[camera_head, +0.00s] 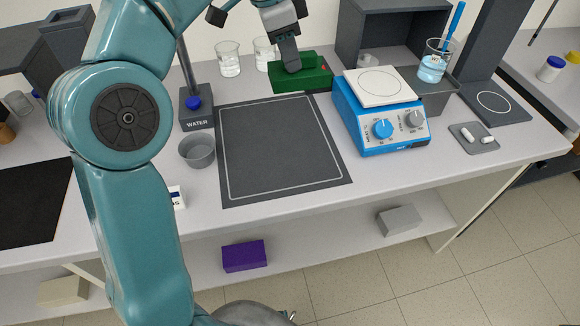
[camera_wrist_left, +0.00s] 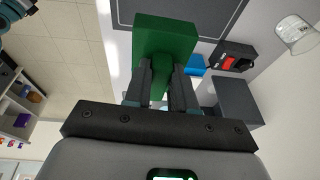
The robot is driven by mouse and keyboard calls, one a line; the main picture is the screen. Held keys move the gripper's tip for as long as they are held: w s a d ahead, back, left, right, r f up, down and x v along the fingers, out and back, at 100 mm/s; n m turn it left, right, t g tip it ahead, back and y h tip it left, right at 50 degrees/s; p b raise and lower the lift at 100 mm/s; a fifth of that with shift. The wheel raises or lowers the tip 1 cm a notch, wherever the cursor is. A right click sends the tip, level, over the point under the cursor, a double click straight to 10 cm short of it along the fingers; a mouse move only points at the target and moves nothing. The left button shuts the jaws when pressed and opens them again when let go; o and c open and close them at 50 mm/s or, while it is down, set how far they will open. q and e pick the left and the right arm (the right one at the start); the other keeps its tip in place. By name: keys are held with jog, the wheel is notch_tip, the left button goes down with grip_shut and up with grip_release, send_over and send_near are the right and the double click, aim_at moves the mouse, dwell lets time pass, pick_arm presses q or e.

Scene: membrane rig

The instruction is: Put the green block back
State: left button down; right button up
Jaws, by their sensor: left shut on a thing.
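The green block (camera_head: 312,80) is at the back of the bench, just behind the dark mat (camera_head: 275,140) and left of the blue hotplate. My left gripper (camera_head: 289,62) comes down on it from above. In the left wrist view the fingers (camera_wrist_left: 160,90) are shut on a narrower green part of the block (camera_wrist_left: 165,35). I cannot tell whether the block's underside touches the bench. My right gripper is not in view.
The hotplate (camera_head: 378,115) stands close right of the block. Glass beakers (camera_head: 228,62) stand to its left. A WATER stand (camera_head: 195,105) and a grey cup (camera_head: 197,150) sit left of the mat. A purple block (camera_head: 244,256) lies on the lower shelf. The mat is clear.

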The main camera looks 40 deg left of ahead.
pick_arm(q)
jog(key=shift+s+a+f+b, duration=0.15)
jog(key=shift+f+b, duration=0.15)
jog(key=shift+f, duration=0.1)
jog(key=shift+a+f, duration=0.2)
jog(key=shift+a, duration=0.05)
jog(key=shift+d+f+b, duration=0.1)
jog(key=shift+f+b, duration=3)
jog(key=shift+f, duration=6.9)
jog(key=shift+f, duration=0.2)
jog(key=c, duration=0.9)
grip_release()
jog(key=shift+r, duration=0.1)
